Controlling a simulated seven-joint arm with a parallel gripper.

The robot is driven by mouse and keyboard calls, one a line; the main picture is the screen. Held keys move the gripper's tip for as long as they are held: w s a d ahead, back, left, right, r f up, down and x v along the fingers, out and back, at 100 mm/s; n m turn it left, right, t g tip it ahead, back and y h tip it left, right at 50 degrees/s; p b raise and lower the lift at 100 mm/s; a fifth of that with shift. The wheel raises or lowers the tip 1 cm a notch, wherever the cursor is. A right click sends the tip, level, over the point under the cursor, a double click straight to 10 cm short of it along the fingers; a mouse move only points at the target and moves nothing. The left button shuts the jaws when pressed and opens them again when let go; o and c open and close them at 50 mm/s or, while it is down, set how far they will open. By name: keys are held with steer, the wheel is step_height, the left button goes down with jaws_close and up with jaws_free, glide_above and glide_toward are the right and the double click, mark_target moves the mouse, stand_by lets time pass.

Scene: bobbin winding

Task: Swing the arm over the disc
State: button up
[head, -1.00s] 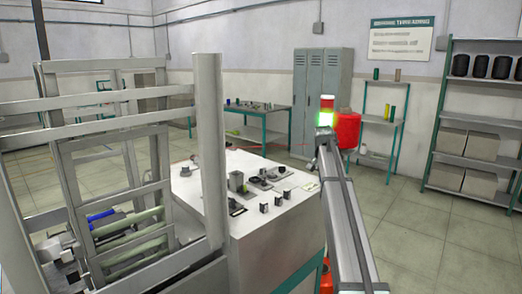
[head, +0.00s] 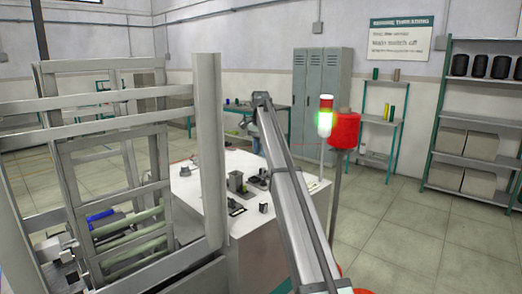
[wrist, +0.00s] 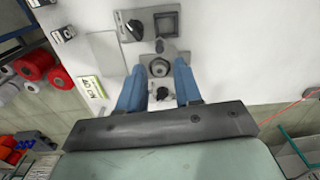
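In the wrist view, a round grey disc (wrist: 158,68) with a darker ring sits on a small plate on the white worktop. A short grey part (wrist: 168,48) lies just beyond it; I cannot tell whether this is the arm or how it is joined. My gripper (wrist: 158,72) is open, its two blue fingers apart, with the disc showing between the fingertips. The fingers appear empty and above the worktop; the exact height is unclear. In the head view my arm link hides the gripper and part of the worktop.
A black lever on a plate (wrist: 133,28) and a dark square frame (wrist: 167,24) stand beyond the disc. A small dark knob (wrist: 162,93) sits between the fingers. The white worktop (head: 212,206) also bears a grey block (head: 236,182).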

steer(key=shift+f, duration=3.65)
steer(key=c, duration=0.6)
steer(key=shift+o, duration=0.2)
steer(key=shift+d, duration=0.1)
steer(key=shift+d, duration=0.1)
steer(key=shift+s+d, duration=0.15)
steer(key=shift+d, duration=0.65)
steer(key=shift+d, duration=0.85)
